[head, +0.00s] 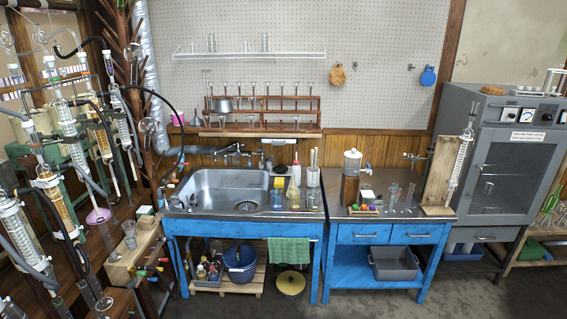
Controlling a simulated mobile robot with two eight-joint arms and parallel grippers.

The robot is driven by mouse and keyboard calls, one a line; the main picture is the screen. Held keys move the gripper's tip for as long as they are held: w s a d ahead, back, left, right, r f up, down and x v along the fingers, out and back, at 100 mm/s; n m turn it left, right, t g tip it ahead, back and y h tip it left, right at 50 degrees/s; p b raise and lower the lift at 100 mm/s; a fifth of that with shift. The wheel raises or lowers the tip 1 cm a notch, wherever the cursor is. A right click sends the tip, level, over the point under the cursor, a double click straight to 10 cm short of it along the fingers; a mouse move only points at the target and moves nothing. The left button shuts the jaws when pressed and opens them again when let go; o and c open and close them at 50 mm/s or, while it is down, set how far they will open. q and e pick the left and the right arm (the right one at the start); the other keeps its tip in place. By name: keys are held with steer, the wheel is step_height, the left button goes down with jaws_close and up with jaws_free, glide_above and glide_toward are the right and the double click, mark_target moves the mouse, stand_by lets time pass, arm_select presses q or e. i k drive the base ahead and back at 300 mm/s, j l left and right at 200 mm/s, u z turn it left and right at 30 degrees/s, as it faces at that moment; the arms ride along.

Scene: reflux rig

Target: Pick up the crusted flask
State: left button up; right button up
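I cannot make out with certainty which vessel is the crusted flask; the glassware is small in the head view. A round vessel with purple-pink contents (98,215) hangs low in the glass rig at the left. Clear glass vessels (278,198) stand on the counter right of the sink. Neither of my grippers is in view.
A steel sink (225,188) is set in a blue bench (250,229). A second blue bench (385,236) stands beside it, with small glassware on top. A grey oven cabinet (512,150) is at the right. Condensers (68,125) crowd the left. Floor shows in front.

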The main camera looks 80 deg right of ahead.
mark_target(292, 184)
steer(key=z, duration=1.75)
steer(key=i+l+z, duration=0.15)
steer(key=i+l, duration=0.4)
steer(key=i+l+z, duration=0.2)
steer(key=i+l, duration=0.3)
steer(key=i, duration=0.15)
steer(key=i+j, duration=0.15)
steer(key=i, duration=0.45)
steer(key=i+j, duration=0.1)
steer(key=i, duration=0.55)
steer(key=i+j, duration=0.15)
steer(key=i, duration=0.45)
